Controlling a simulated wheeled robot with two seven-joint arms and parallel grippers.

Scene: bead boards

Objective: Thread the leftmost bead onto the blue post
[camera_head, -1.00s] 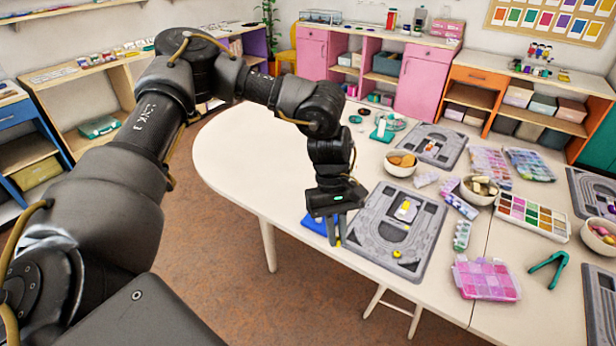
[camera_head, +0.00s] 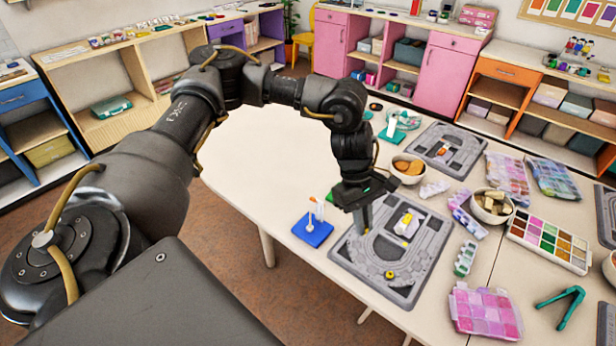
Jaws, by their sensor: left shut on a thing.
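My left gripper (camera_head: 362,226) points down over the left part of the grey bead board (camera_head: 432,262). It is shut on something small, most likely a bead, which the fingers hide. A yellow bead (camera_head: 390,274) lies on the front part of the board. A white and yellow piece (camera_head: 406,224) sits in the board's middle. The blue base (camera_head: 313,236) with thin upright posts (camera_head: 320,210) stands on the table just left of the board, apart from the gripper. A small pale round thing is low on one post. The post colours are hard to tell. My right gripper is out of view.
Bowls (camera_head: 408,168) (camera_head: 491,207), a paint palette (camera_head: 549,240), a pink bead box (camera_head: 485,312) and teal tongs (camera_head: 560,305) lie to the right. A second grey board (camera_head: 447,150) is farther back. The table (camera_head: 250,165) is clear at the left.

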